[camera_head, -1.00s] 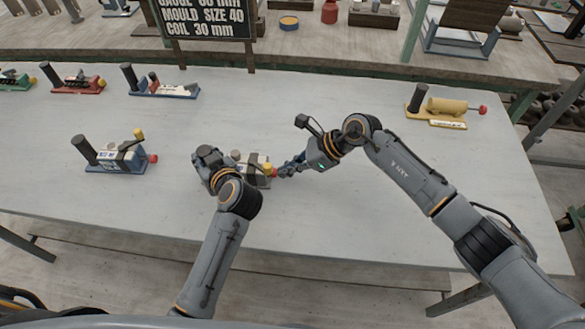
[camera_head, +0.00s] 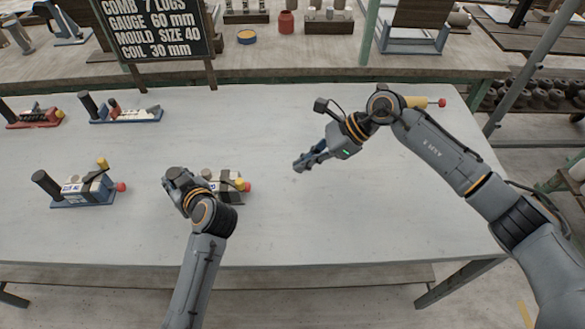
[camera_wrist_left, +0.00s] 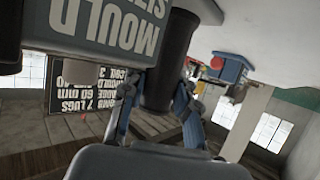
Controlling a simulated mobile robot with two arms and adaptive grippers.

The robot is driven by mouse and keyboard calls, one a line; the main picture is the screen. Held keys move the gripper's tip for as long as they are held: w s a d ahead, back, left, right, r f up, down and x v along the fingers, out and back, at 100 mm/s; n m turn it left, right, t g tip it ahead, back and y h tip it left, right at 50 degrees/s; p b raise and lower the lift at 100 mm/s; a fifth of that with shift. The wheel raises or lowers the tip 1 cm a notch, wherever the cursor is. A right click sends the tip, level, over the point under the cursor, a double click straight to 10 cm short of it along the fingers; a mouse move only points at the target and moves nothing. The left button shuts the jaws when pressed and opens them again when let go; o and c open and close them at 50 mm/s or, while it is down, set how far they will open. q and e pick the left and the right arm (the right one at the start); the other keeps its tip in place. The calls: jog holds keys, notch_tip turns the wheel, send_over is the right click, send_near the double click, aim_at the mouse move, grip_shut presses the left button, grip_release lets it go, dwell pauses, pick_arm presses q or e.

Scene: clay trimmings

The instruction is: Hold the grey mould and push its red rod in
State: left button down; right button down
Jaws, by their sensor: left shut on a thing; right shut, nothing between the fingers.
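The grey mould (camera_head: 223,185) stands on the table, partly hidden behind my left gripper and wrist. The red knob of its rod (camera_head: 247,187) shows at its right end, close to the body, beside a yellow knob (camera_head: 239,183). My left gripper (camera_head: 178,182) is at the mould's left end. In the left wrist view its fingers (camera_wrist_left: 158,112) are closed around a dark upright post (camera_wrist_left: 168,62), beside a dark label reading MOULD SIZE (camera_wrist_left: 105,22). My right gripper (camera_head: 300,165) is shut and empty, above the table to the right of the red knob and apart from it.
A blue mould (camera_head: 84,189) stands to the left. Another blue one (camera_head: 125,115) and a red one (camera_head: 33,117) stand behind. A yellow mould (camera_head: 418,102) is partly hidden by my right arm. A lettered sign (camera_head: 155,28) stands at the back. The table's front right is clear.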

pick_arm(q)
jog(key=shift+a, duration=0.1)
dwell(0.3)
jog(key=c, duration=0.9)
grip_release()
jog(key=shift+c, duration=0.2)
